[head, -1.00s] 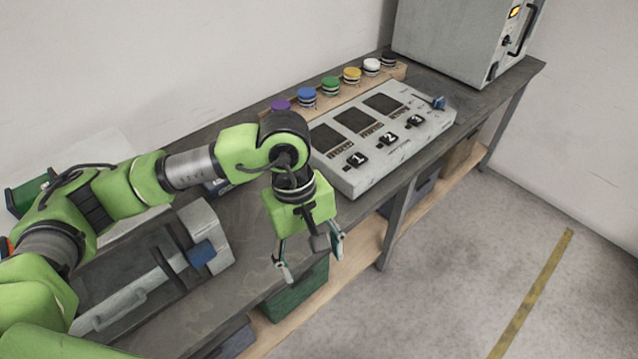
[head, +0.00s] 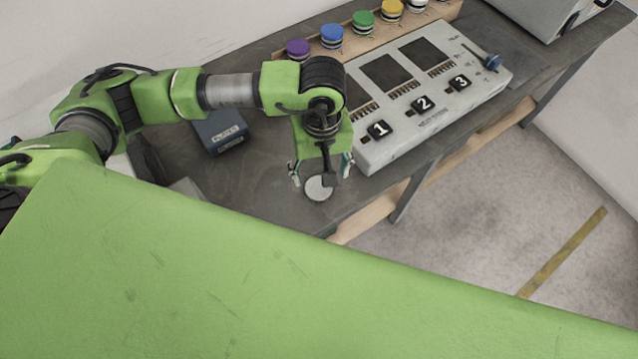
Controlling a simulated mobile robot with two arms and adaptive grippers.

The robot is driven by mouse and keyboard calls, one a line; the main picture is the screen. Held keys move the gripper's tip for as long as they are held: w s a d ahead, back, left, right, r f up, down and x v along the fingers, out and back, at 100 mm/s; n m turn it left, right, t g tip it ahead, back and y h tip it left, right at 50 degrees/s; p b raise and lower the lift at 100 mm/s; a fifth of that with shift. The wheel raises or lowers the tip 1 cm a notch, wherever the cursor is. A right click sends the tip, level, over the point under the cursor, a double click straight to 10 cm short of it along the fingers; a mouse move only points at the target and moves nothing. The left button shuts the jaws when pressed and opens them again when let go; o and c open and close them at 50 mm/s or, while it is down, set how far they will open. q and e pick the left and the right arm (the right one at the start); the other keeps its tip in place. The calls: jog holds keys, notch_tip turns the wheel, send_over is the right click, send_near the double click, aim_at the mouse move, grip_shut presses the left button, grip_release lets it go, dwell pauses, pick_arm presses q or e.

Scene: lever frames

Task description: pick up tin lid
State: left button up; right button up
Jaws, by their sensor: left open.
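The tin lid (head: 318,189) looks like a small round pale grey disc on the dark bench top, near its front edge. My left gripper (head: 321,174) points down over it and is open, with one finger to each side. Part of the lid's far side is hidden by the gripper. I cannot tell how high the fingertips are above the bench or whether they touch the lid. My right gripper is not in view.
The grey numbered panel (head: 425,95) stands just right of my left gripper. Several coloured round pieces, such as the purple one (head: 298,48), sit on a wooden rack behind. A dark blue box (head: 221,131) lies to the left. My large green arm part covers the foreground.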

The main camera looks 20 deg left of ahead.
aim_at(319, 187)
pick_arm(q)
notch_tip(319, 187, down, 2)
jog(key=shift+s+a+p, duration=0.1)
jog(key=shift+p, duration=0.6)
notch_tip(319, 187, down, 4)
jog(key=shift+r+p, duration=0.1)
jog(key=shift+p, duration=0.45)
jog(key=c, duration=1)
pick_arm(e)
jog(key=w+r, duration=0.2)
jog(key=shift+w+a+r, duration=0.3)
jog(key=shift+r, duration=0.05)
